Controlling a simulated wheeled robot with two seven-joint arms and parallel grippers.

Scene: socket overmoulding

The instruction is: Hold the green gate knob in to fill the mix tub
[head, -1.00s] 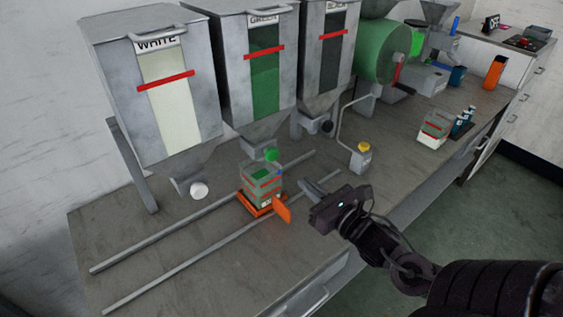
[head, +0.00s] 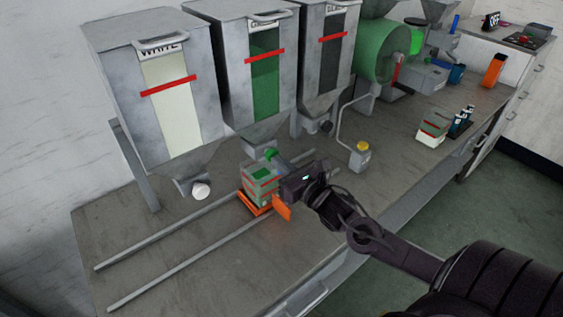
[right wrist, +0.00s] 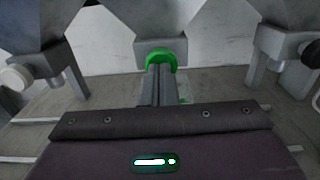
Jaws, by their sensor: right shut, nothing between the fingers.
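The green gate knob (head: 271,154) sits under the hopper labelled GREEN (head: 265,75). The knob also shows in the right wrist view (right wrist: 161,57), straight beyond my fingertips. My right gripper (head: 277,158) is shut and empty, its fingertips at the knob; the fingers also show in the right wrist view (right wrist: 158,82). I cannot tell whether the tips touch or press the knob. The mix tub (head: 259,187), clear with red lines, stands on an orange carriage (head: 254,206) below the green hopper. Some green shows in the tub, but its level is unclear. My left gripper is not in view.
The white hopper (head: 200,130) with a white knob (head: 201,191) stands at left. The black hopper (head: 312,80) stands at right. Two rails (head: 190,263) run along the bench. A yellow-topped box (head: 361,157) and another tub (head: 432,132) stand to the right.

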